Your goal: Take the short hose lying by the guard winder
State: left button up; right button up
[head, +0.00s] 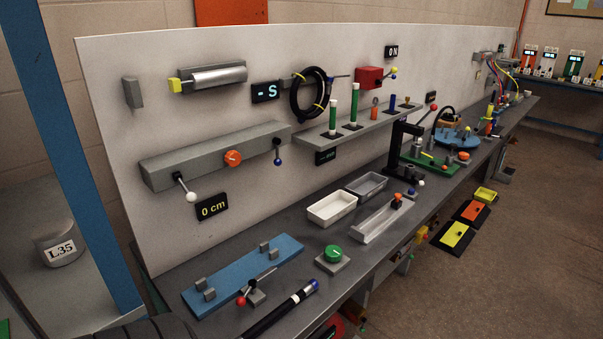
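A short black hose (272,318) lies at the front edge of the grey bench, at the bottom of the head view. Its far end has a pale band and a blue tip; its near end runs toward the bottom edge of the picture. Just behind it is a blue plate (236,276) with grey brackets and a small crank with a red knob (241,301); I cannot tell for sure that this is the guard winder. The hose lies apart from the plate's brackets. Neither of my grippers can be made out in this view.
A green button box (333,256), a white tray (331,209), a grey tray (367,186) and a long grey trough (384,222) stand farther along the bench. A coiled black hose (307,93) hangs on the white panel.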

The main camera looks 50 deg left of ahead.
aim_at(312, 285)
jog(key=u, duration=1.7)
jog(key=i+l+u, duration=0.15)
jog(key=l, duration=0.25)
jog(key=i+l+u, duration=0.15)
jog(key=l, duration=0.3)
jog(key=l+u, duration=0.2)
jog(key=l, duration=0.25)
jog(key=i+l+u, duration=0.15)
jog(key=l, duration=0.3)
